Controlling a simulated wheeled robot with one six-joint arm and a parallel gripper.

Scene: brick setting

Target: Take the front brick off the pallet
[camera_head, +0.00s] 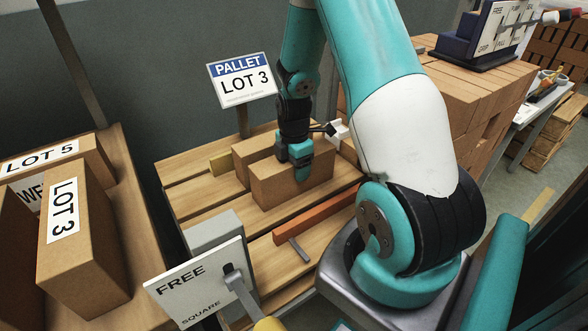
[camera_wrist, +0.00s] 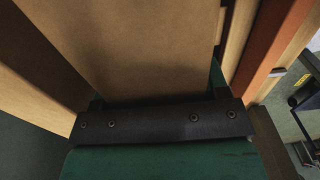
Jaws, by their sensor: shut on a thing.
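The wooden pallet (camera_head: 190,195) stands in the middle of the head view with the LOT 3 pallet sign (camera_head: 243,82) behind it. The front brick (camera_head: 275,190), a plain brown block, is at the pallet's middle. A second, paler brick (camera_head: 243,150) is just behind it. My gripper (camera_head: 302,168) comes down from above and is shut on the front brick, with a teal finger over its near face. In the wrist view the brick's brown face (camera_wrist: 130,45) fills the upper middle, against my gripper (camera_wrist: 165,120). I cannot tell whether the brick touches the pallet.
An orange-red bar (camera_head: 315,215) lies in front of the brick. A FREE SQUARE sign (camera_head: 200,290) and a grey block (camera_head: 218,235) stand near the front left. LOT 3 and LOT 5 boxes (camera_head: 85,250) stand on a left table. A large brick stack (camera_head: 465,100) stands right.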

